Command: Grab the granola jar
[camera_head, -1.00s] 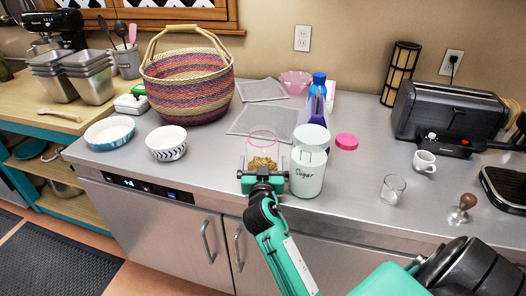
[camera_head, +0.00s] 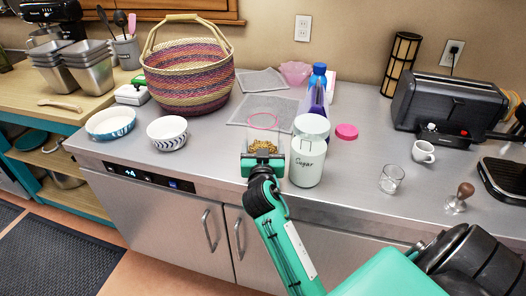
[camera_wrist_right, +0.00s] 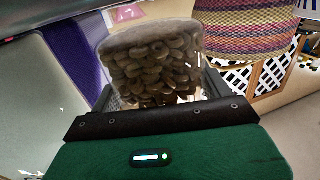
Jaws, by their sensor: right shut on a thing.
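The granola jar (camera_head: 264,134) is a clear, open jar with a pink rim and brown granola in its lower part. It is at the front of the steel counter, left of the white sugar canister. My right gripper (camera_head: 263,160) is shut on the jar from the front, low on its sides. In the right wrist view the jar (camera_wrist_right: 155,62) and its granola fill the space between my fingers. I cannot tell whether its base touches the counter. My left gripper is not in view.
The sugar canister (camera_head: 308,152) stands close to the jar's right, with a blue-capped purple bottle (camera_head: 317,93) behind. A pink lid (camera_head: 346,131), a glass (camera_head: 391,179) and a white mug (camera_head: 423,151) are further right. Bowls (camera_head: 167,131) and a woven basket (camera_head: 188,75) are left.

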